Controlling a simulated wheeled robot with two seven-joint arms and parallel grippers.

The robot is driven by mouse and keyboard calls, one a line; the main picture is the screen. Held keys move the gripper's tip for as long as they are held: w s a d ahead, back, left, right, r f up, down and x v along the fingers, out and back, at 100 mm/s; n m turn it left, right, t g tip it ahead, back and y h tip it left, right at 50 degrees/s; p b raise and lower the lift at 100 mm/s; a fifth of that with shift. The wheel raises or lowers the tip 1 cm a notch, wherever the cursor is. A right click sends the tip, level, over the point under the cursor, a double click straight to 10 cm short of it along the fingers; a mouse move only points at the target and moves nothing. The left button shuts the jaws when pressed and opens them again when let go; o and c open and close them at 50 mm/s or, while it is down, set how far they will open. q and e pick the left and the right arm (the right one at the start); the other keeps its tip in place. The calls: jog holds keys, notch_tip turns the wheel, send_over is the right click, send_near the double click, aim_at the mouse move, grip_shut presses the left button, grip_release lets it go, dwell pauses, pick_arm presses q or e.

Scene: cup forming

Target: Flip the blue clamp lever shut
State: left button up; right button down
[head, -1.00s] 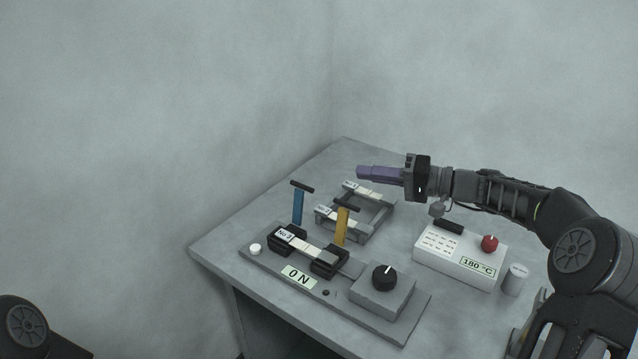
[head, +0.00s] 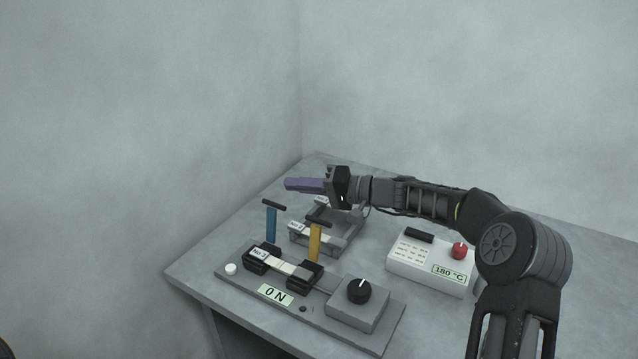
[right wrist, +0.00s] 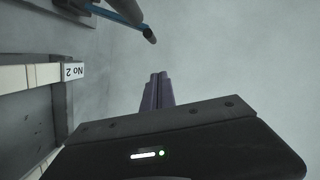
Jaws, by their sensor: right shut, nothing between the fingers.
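The blue clamp lever (head: 271,224) stands upright on the left clamp of the fixture, with a dark bar across its top. It also shows at the top of the right wrist view (right wrist: 122,11). A yellow lever (head: 315,243) stands upright on the right clamp. A light strip labelled No 3 (head: 280,264) lies across both clamps. My right gripper (head: 287,184) has purple fingers, which are shut and empty. In the head view it appears above and right of the blue lever, apart from it. My left gripper is not in view.
A dark knob (head: 359,291) sits on a grey box at the fixture's right end. A white controller (head: 432,264) reading 180 °C has a red knob. A grey rack (head: 343,240) with labelled strips stands behind the fixture. An ON plate (head: 276,295) is at the front.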

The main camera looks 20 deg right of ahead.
aim_at(273, 223)
jog(key=shift+s+a+f, duration=0.4)
jog(key=shift+s+a, duration=0.25)
jog(key=shift+a, duration=0.05)
jog(key=shift+s+a+f, duration=0.4)
jog(key=shift+s+a, duration=0.2)
jog(key=shift+a, duration=0.05)
